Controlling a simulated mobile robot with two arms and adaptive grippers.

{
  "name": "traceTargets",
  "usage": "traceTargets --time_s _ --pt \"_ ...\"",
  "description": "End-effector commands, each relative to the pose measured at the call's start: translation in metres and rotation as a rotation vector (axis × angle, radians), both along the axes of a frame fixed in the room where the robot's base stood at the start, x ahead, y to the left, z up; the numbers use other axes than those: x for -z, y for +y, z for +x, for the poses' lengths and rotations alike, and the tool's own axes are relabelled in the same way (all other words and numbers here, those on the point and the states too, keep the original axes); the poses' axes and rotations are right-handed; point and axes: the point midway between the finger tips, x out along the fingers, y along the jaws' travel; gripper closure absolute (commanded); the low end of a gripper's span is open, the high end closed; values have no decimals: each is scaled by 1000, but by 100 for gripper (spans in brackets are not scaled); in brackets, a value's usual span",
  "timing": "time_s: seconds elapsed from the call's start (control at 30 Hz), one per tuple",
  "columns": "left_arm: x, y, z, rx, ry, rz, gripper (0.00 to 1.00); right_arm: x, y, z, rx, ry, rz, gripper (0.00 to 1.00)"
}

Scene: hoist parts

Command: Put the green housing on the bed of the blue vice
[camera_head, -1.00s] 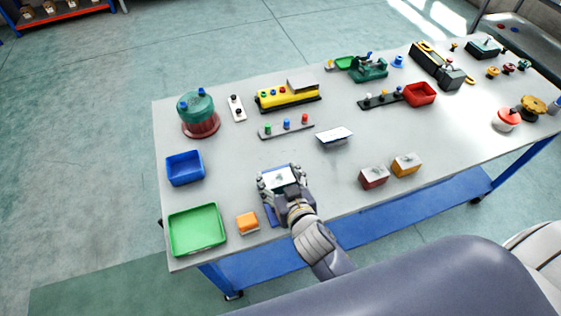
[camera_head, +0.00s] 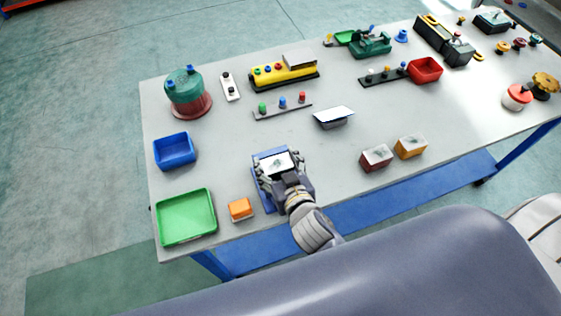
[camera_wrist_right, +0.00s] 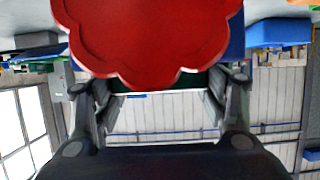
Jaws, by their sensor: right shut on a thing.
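My right gripper (camera_head: 281,169) is shut on the green housing (camera_head: 279,161), whose top looks pale with glare in the head view. The housing is over the blue vice (camera_head: 262,197), near the front edge of the table. The gripper and housing hide most of the vice, and I cannot tell whether the housing touches its bed. In the right wrist view a red lobed shape (camera_wrist_right: 150,35) fills the top middle, and a dark green strip of the housing (camera_wrist_right: 195,82) shows below it between the fingers. My left gripper is not in view.
An orange block (camera_head: 240,208) and a green tray (camera_head: 187,217) lie left of the vice. A blue bin (camera_head: 174,151) stands behind the tray. A red block (camera_head: 376,157) and another orange block (camera_head: 410,146) are to the right. A grey part (camera_head: 333,118) lies behind.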

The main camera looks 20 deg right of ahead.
Motion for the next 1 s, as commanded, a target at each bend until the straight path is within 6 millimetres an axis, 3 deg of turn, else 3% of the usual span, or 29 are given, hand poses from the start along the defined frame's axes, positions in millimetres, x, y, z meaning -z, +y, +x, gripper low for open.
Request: traceTargets --time_s 0.1,0.13,0.2,0.23,0.7,1.0 --pt "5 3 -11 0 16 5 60 4 0 0 0 -2 0 68" --pt "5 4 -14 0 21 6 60 5 0 0 1 1 0 31" --pt "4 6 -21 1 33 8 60 4 0 0 1 1 0 15" --pt "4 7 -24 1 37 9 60 4 0 0 1 1 0 14" --pt "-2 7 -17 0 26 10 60 -5 0 0 0 -1 -1 14" --pt "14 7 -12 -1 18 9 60 -17 -2 -49 2 3 1 14"
